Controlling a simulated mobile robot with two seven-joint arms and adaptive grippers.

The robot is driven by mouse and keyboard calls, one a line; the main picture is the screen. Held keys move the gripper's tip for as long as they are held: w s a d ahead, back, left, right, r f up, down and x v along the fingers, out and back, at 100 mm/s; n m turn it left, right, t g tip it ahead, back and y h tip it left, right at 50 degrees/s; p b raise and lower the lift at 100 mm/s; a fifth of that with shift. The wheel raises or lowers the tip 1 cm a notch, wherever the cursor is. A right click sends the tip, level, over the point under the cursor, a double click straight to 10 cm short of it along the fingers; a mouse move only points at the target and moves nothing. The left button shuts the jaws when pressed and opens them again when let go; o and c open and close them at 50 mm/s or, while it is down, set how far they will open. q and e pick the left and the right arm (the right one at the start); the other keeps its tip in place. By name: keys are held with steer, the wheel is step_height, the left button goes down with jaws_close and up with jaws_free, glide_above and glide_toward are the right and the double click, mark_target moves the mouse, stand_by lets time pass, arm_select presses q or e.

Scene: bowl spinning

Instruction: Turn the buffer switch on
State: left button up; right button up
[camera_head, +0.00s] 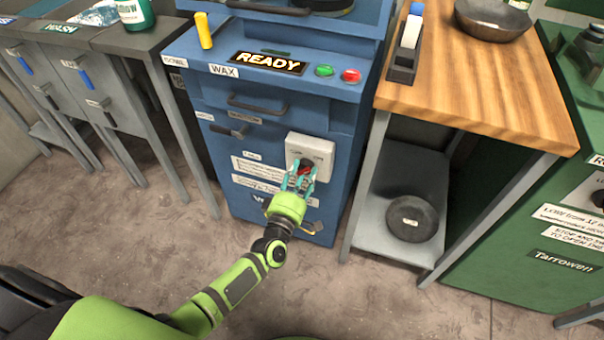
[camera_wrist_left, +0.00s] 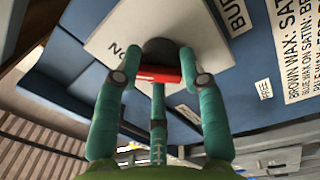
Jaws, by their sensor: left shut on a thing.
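The switch is a red handle (camera_wrist_left: 158,74) on a dark round hub, set on a light grey plate (camera_head: 323,152) on the front of the blue machine (camera_head: 225,130). The plate also shows in the left wrist view (camera_wrist_left: 110,37), with part of a word on it. My left gripper (camera_head: 300,180) reaches the plate from below, its teal fingers shut on the red handle. In the left wrist view the fingers (camera_wrist_left: 160,75) sit at both ends of the handle, with a third finger below it. The handle is mostly hidden in the head view. My right gripper is not in view.
The machine's top bears a READY sign (camera_head: 268,63), a green button (camera_head: 324,71), a red button (camera_head: 351,76) and a yellow lever (camera_head: 204,31). A wooden-topped table (camera_head: 480,95) stands close on the right, a grey bench (camera_head: 140,45) on the left. Open floor lies in front.

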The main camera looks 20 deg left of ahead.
arm_select(q)
steer(key=o, duration=1.1)
steer(key=shift+o, duration=0.2)
steer(key=s, duration=1.2)
steer(key=shift+a+f, duration=0.25)
steer(key=shift+f, duration=0.15)
